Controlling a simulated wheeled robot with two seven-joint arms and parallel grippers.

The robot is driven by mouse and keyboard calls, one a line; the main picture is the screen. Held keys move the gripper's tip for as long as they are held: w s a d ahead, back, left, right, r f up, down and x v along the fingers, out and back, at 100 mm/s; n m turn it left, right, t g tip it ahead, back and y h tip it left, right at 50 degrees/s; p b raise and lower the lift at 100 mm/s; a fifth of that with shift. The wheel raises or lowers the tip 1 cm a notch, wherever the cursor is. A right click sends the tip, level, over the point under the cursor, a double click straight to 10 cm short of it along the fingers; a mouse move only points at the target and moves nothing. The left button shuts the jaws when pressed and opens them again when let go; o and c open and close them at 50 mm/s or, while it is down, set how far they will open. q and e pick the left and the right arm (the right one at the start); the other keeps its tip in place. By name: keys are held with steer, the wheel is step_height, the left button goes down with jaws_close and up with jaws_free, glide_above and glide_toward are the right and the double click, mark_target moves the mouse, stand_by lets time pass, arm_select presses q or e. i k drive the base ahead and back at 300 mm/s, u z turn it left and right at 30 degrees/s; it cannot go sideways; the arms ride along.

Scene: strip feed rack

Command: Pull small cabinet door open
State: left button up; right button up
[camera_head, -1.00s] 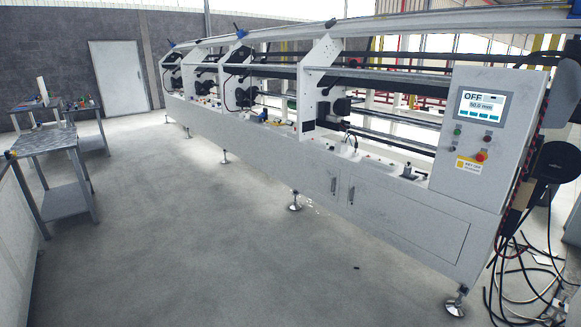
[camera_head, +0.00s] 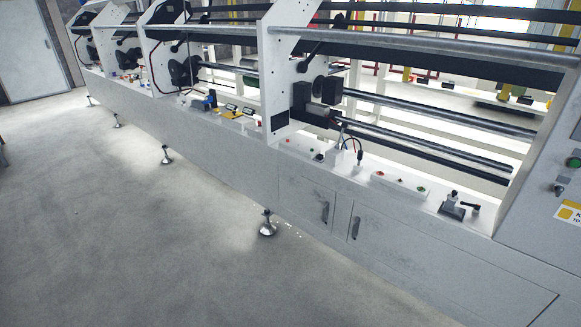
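In the head view, the small cabinet door (camera_head: 304,203) is a white panel low in the machine's front, right of the middle. Its outline looks closed and flush with the front. A dark upright handle (camera_head: 325,212) sits near its right edge. To its right is a wider door (camera_head: 430,255) with a similar handle (camera_head: 356,228) near its left edge. Neither of my grippers shows in the view, so nothing of mine is seen touching either handle.
The long white machine (camera_head: 225,165) runs from far left to near right on levelling feet (camera_head: 267,226). Buttons (camera_head: 400,183) and a lever (camera_head: 460,207) sit on its ledge. A control panel (camera_head: 555,165) stands at the right. The grey floor (camera_head: 130,250) in front is clear.

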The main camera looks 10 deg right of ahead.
mark_target(315, 202)
steer(key=i, duration=1.75)
steer(key=z, duration=2.4)
